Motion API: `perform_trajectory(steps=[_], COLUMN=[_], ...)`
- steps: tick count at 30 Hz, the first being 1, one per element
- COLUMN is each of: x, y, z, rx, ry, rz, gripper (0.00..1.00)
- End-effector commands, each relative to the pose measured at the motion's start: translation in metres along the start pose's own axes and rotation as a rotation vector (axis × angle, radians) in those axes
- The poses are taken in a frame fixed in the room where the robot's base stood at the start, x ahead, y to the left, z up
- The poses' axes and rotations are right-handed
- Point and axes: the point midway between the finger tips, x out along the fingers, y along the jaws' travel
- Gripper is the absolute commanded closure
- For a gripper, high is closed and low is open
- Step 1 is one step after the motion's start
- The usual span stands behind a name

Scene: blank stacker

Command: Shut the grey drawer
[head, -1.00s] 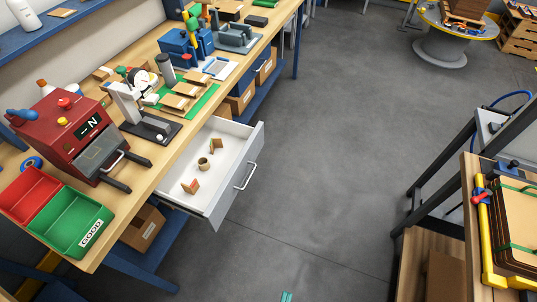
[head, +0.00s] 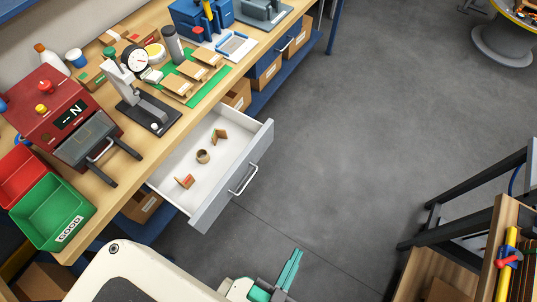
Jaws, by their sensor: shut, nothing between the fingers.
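The grey drawer (head: 232,181) stands pulled out from under the wooden workbench in the head view. Its front has a silver bar handle (head: 243,180). Inside lie a small brown ring (head: 202,156) and two small wood-coloured pieces (head: 219,136) (head: 184,181). My gripper (head: 291,268) is at the bottom middle, with teal fingers close together and nothing between them. It is apart from the drawer, below and to the right of its front in the picture.
The workbench (head: 105,192) carries a red machine (head: 50,112), a dial gauge stand (head: 150,110) and a green bin (head: 50,212). Cardboard boxes sit on the shelf below. Open grey floor (head: 340,130) lies right of the drawer. A dark-framed rack (head: 480,210) stands at the right.

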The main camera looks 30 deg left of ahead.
Motion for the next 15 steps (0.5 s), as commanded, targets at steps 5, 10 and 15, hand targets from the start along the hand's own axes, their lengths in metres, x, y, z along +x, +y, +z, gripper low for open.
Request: perform_trajectory(steps=[5, 10, 15], x=[0.051, 0.101, 0.149], y=[0.011, 0.003, -0.020], z=[0.079, 0.146, 0.187], rx=[0.172, 0.364, 0.550], ry=[-0.179, -0.366, -0.536], rz=[0.019, -0.015, -0.106], gripper=[1.00, 1.00, 1.00])
